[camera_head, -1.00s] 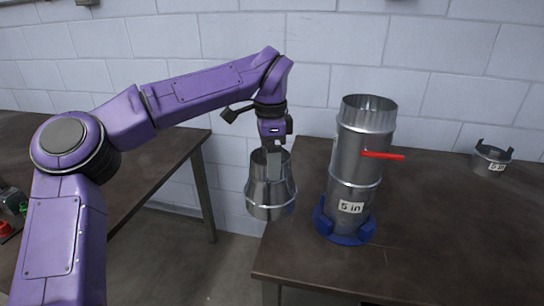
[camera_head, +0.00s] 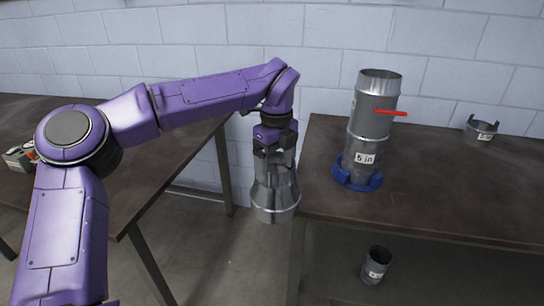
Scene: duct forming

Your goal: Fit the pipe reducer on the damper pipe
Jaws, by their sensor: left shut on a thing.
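The damper pipe (camera_head: 365,125) is a tall metal tube with a red handle and a "5 in" label. It stands upright in a blue base (camera_head: 357,177) near the left edge of the right table. My left gripper (camera_head: 274,160) is shut on the pipe reducer (camera_head: 275,195), a metal piece with its wide end downward. The reducer hangs left of the table's edge, apart from the damper pipe and lower than its top. The gripper partly hides the reducer's upper end. My right gripper is not in view.
The right table (camera_head: 440,185) has free room right of the pipe. A short notched metal ring (camera_head: 480,131) stands at its back right. A small labelled metal pipe (camera_head: 375,266) stands below the table. Another table (camera_head: 165,165) is at left, with a gap between.

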